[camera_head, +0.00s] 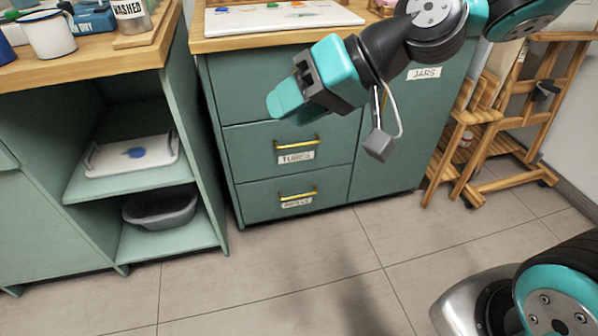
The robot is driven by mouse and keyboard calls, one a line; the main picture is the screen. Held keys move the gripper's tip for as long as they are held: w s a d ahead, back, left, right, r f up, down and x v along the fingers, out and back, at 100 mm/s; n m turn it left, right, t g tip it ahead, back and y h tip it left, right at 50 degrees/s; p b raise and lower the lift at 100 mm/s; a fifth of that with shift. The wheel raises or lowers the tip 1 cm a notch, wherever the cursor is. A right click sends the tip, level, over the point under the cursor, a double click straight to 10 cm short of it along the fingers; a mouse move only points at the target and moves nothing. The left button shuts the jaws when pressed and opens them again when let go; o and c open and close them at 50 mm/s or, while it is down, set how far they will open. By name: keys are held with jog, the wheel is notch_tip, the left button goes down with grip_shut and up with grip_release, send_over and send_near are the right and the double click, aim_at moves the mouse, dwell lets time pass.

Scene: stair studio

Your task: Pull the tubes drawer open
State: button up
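The tubes drawer (252,160) is the middle drawer front of the green cabinet, with a white label reading TUBES. Its brass bar handle (297,143) sits just above the label. The drawer looks flush with the cabinet front. My gripper (283,103) is teal and black and hangs in front of the drawer above, up and to the left of the handle, not touching the handle. Its fingers are seen partly from the side and overlap, so the gap between them cannot be told. Nothing is seen held in it.
A lower drawer (262,200) with a brass handle is below. A cupboard door labelled JARS (405,130) is to the right, beside wooden easels (490,130). Open shelves at left hold a white tray (105,160) and a grey basin (160,208). The tiled floor in front is clear.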

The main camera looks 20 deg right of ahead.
jog(key=w+f+m+t+y+b, duration=0.25)
jog(key=w+f+b, duration=0.35)
jog(key=f+b, duration=0.55)
jog(key=m+t+h+b, duration=0.5)
jog(key=m+t+b, duration=0.8)
jog(key=b, duration=0.8)
send_near(299, 145)
jog(key=shift+m+g, duration=0.35)
jog(key=shift+m, duration=0.1)
jog(key=p+x, duration=0.1)
jog(key=x, duration=0.9)
jog(key=shift+w+d+r, duration=0.1)
jog(key=shift+w, duration=0.1)
grip_shut()
